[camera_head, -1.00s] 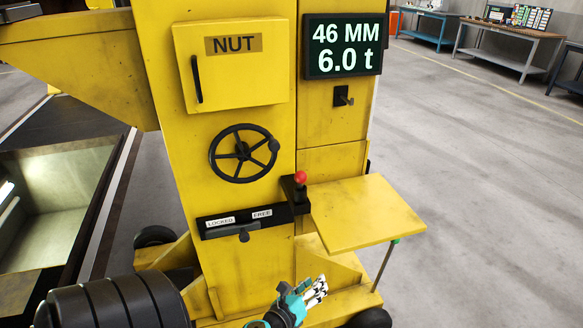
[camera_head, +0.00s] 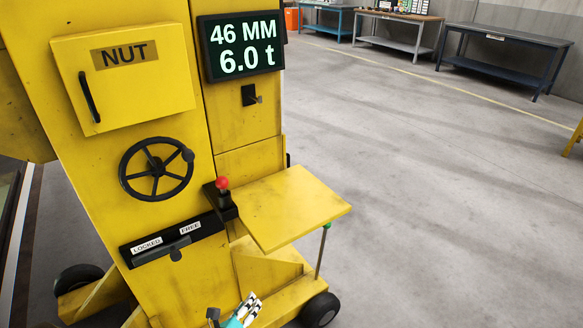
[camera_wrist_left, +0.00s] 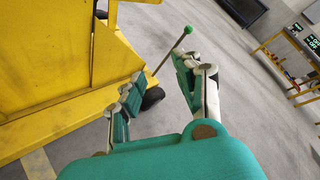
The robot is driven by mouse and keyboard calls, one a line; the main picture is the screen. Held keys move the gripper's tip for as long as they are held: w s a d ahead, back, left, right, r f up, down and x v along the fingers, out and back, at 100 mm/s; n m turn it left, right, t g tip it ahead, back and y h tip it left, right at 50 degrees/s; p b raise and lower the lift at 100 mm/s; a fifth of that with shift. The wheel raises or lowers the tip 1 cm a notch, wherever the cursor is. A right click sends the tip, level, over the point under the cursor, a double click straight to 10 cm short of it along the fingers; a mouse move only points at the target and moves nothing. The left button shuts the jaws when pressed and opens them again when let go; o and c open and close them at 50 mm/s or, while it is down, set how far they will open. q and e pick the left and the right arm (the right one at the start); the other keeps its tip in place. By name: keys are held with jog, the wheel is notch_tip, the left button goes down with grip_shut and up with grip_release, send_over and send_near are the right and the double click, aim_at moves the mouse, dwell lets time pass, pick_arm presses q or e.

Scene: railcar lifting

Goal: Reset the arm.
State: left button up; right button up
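My left gripper (camera_head: 247,306) shows at the bottom of the head view, low in front of the yellow lifting jack (camera_head: 150,285). In the left wrist view my left gripper (camera_wrist_left: 160,88) has its two fingers spread wide apart with nothing between them. A thin rod with a green knob (camera_wrist_left: 187,30) stands beyond the fingers, apart from them. My right gripper is in neither view.
The jack carries a handwheel (camera_head: 156,169), a NUT door (camera_head: 122,79), a display reading 46 MM and 6.0 t (camera_head: 241,46), a red-knobbed lever (camera_head: 223,184) and a yellow shelf (camera_head: 290,208). Open grey floor (camera_head: 430,200) lies to the right; workbenches (camera_head: 505,55) stand behind.

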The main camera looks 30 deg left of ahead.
pick_arm(q)
jog(key=s+d+f+n+g, duration=0.2)
jog(key=s+f+n, duration=0.2)
jog(key=f, duration=0.3)
jog(key=s+d+f+n+g+h, duration=0.1)
jog(key=s+d+f+n+g, duration=0.2)
jog(key=f, duration=0.4)
jog(key=s+f+n+g, duration=0.1)
jog(key=s+f+n, duration=0.35)
jog(key=f, duration=0.25)
jog(key=s+d+f+n+g, duration=0.1)
jog(key=s+f+n+g, duration=0.1)
jog(key=s, duration=0.5)
jog(key=s+d+f+n+g+h, duration=0.1)
jog(key=s+d+f+n+g, duration=0.1)
jog(key=s+f+n, duration=0.3)
jog(key=s+d+f+n+g, duration=0.2)
jog(key=s+f, duration=0.3)
jog(key=s, duration=0.5)
jog(key=shift+s+n+g+h, duration=0.15)
jog(key=shift+n+g+h, duration=0.15)
jog(key=shift+n, duration=0.55)
jog(key=shift+f, duration=0.1)
